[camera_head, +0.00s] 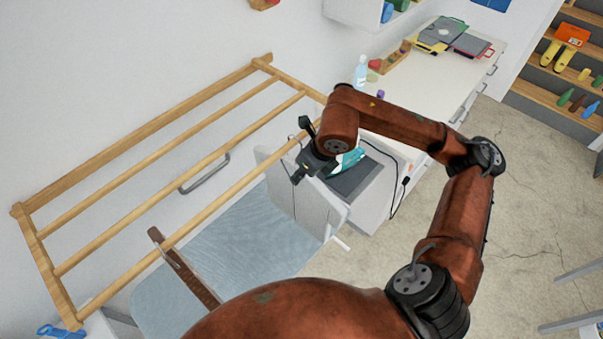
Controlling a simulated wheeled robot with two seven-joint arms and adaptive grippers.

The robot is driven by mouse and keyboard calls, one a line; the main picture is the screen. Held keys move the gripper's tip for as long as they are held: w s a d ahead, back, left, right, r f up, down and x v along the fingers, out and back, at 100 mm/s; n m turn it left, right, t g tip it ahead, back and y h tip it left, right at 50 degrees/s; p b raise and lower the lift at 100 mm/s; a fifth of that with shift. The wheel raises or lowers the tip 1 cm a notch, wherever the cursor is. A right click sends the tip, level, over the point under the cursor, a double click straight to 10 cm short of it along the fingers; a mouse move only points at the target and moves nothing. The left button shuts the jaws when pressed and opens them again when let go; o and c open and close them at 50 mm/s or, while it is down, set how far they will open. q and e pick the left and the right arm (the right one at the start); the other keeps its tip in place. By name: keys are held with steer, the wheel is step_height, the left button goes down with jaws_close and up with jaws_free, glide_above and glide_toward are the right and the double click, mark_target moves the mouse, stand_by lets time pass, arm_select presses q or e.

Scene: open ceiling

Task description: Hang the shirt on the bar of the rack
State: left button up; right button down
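The rack (140,88) is a pale wooden frame on the wall at the left, with several long bars. Its front bar (215,206) runs up toward the right. A pale grey-white hanging piece (318,206), which looks like the shirt, hangs by the right part of that bar. A thin curved wire shows above it, and whether it hooks over the bar is unclear. My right gripper (299,151) is right beside the bar and the top of the shirt, fingers spread apart. The gripper and arm hide part of the shirt's top. My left gripper is out of view.
A blue-grey surface (245,245) with a brown strip (185,268) lies below the rack. A teal iron (350,160) stands behind my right gripper. A white counter (428,72) holds a bottle (361,72) and folders.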

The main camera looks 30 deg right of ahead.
steer(key=c, duration=2)
jaws_free()
steer(key=o, duration=0.3)
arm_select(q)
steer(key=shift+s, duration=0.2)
arm_select(e)
steer(key=shift+o, duration=0.2)
steer(key=v, duration=1.2)
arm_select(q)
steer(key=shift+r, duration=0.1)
arm_select(e)
steer(key=shift+r, duration=0.15)
